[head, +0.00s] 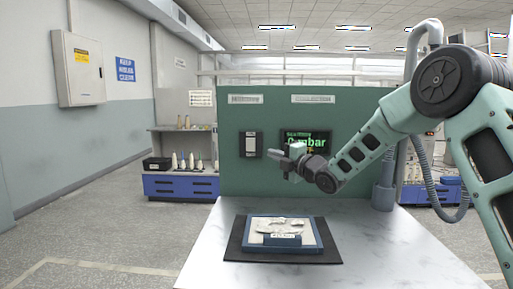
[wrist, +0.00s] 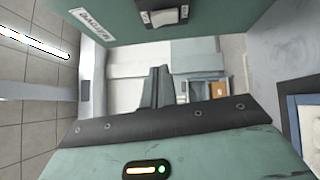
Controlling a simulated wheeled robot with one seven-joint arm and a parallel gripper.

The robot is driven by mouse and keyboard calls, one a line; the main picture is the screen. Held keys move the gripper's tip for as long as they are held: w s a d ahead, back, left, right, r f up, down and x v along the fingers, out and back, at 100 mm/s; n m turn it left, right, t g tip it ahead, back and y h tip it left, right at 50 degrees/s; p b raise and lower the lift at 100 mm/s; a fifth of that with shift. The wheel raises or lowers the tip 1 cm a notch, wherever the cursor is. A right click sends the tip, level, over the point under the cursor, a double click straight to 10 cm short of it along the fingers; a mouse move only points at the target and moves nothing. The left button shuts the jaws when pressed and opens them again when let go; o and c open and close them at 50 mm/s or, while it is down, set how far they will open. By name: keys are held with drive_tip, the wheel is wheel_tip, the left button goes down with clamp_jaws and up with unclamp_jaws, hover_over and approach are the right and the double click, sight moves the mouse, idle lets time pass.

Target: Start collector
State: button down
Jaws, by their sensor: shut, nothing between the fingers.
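A green upright panel (head: 235,178) stands at the back of the white table. A dark switch box with a pale face (head: 250,144) is mounted on its left half, under a small label (head: 245,99). The switch also shows at the top edge of the wrist view (wrist: 163,14), partly cut off. A dark screen with green text (head: 293,134) is right of the switch, partly covered by my gripper. My gripper (head: 270,153) is shut and empty, its fingers pointing left, just right of the switch in the head view. Its fingers (wrist: 160,88) look apart from the switch in the wrist view.
A blue-framed tray (head: 257,249) with pale contents lies on a dark mat (head: 235,254) on the table (head: 205,262). A second label (head: 313,99) is above the screen. A shelf with bobbins (head: 181,185) stands behind at left. The table around the mat is clear.

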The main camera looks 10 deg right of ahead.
drive_tip(key=p, duration=0.2)
approach(247, 140)
drive_tip(key=a, duration=0.4)
drive_tip(key=shift+w+d+r+p, duration=0.1)
drive_tip(key=shift+w+d+p, duration=0.2)
drive_tip(key=shift+w, duration=0.55)
drive_tip(key=shift+w+d+r+p, duration=0.1)
drive_tip(key=shift+w+d+p, duration=0.2)
drive_tip(key=shift+w, duration=0.55)
drive_tip(key=shift+w+d+p, duration=0.2)
drive_tip(key=shift+w+p, duration=0.1)
drive_tip(key=shift+w, duration=0.55)
